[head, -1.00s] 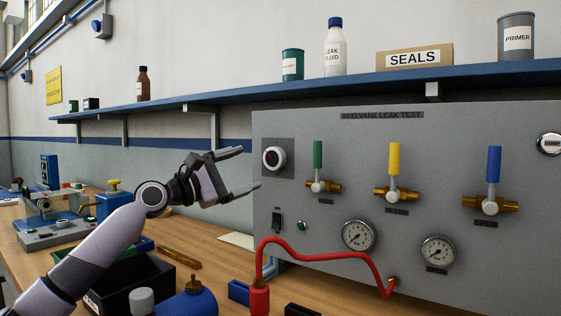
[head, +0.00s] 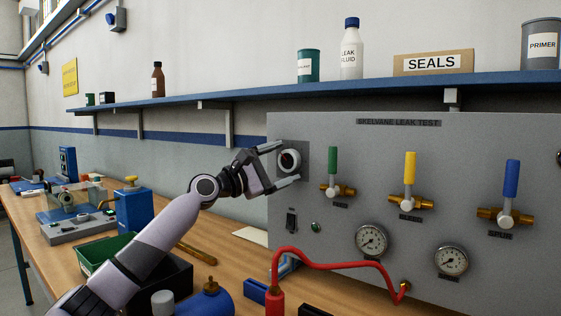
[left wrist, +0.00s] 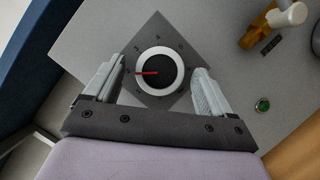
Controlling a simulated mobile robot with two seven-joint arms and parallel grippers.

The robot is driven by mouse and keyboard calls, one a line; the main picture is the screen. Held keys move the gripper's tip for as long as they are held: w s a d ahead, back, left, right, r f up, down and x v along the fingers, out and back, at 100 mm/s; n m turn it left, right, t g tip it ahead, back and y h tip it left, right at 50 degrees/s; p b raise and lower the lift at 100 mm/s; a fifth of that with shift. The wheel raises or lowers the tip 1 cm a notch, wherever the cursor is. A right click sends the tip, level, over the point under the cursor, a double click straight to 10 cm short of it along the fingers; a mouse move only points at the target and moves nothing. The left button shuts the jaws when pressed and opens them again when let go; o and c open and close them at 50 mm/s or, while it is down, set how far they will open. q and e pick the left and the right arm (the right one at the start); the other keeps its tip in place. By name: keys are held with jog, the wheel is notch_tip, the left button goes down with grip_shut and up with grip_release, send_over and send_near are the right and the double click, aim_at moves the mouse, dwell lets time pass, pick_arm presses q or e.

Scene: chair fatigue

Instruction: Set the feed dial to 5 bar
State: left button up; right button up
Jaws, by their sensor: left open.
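The feed dial (head: 290,160) is a round knob with a white ring and dark centre on a dark square plate, at the upper left of the grey test panel (head: 340,235). In the left wrist view the dial (left wrist: 160,76) shows a red pointer line from its centre to the left; the marks around it are too small to read. My left gripper (head: 284,164) is open, its fingers (left wrist: 160,88) on either side of the dial with gaps to it. I cannot tell if they reach its depth. My right gripper is not in view.
Green (head: 333,160), yellow (head: 409,168) and blue (head: 511,178) valve handles stand upright right of the dial. A switch (head: 291,221) and a green button (head: 316,228) sit below it. A red hose (head: 335,262) crosses the lower panel. A shelf (head: 380,86) runs above.

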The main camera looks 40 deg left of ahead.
pick_arm(q)
jog(key=c, duration=1.1)
jog(key=shift+o, duration=0.2)
jog(key=shift+m, duration=0.3)
